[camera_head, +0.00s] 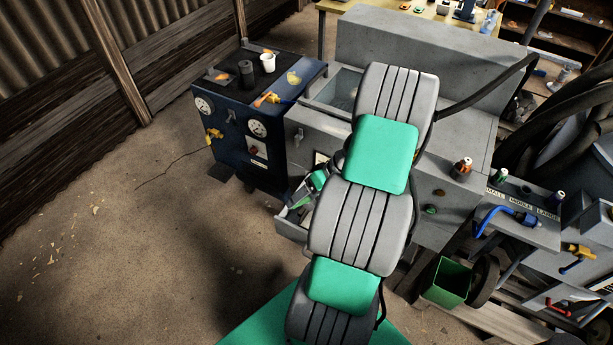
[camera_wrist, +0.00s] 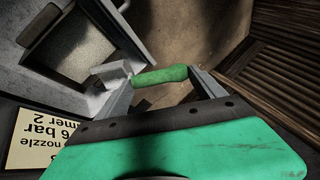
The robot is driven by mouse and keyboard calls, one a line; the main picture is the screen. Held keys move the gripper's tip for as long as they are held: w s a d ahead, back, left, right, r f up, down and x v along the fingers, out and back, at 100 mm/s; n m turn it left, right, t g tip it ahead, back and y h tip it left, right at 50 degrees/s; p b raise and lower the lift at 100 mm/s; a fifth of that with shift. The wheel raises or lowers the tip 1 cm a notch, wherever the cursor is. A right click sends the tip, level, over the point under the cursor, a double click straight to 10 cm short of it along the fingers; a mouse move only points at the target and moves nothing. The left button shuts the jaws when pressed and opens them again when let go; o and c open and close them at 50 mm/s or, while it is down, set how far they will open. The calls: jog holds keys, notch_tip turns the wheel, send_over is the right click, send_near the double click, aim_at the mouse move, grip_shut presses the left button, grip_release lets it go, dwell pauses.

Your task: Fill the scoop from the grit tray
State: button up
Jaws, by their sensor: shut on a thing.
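In the wrist view, the scoop's green handle (camera_wrist: 160,75) lies crosswise between the two fingers of my gripper (camera_wrist: 163,80), which is shut on it. A pale metal part at the handle's left end (camera_wrist: 112,72) looks like the scoop's head; whether it holds any grit cannot be told. The grit tray (camera_wrist: 30,58), a grey open box with speckled grit inside, is at the upper left, beyond and left of the scoop. In the head view, my gripper (camera_head: 308,190) is low at the grey cabinet's front, partly hidden by my arm. The tray (camera_head: 288,228) juts out just below it.
The grey cabinet (camera_head: 450,105) stands behind my arm, with a blue unit with gauges (camera_head: 228,130) at its left. A paper label (camera_wrist: 38,140) is close at the wrist view's lower left. A green bin (camera_head: 447,282) stands at right.

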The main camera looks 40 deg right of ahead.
jog(key=shift+s+r, duration=0.1)
jog(key=shift+s, duration=0.25)
jog(key=shift+f, duration=0.3)
notch_tip(320, 180, down, 8)
jog(key=b, duration=0.7)
jog(key=shift+f, duration=0.25)
jog(key=shift+f+b, duration=0.4)
jog(key=shift+f, duration=0.05)
jog(key=shift+w+d+b, duration=0.1)
jog(key=shift+d+b, duration=1.3)
jog(key=shift+d, duration=0.55)
dwell(3.6)
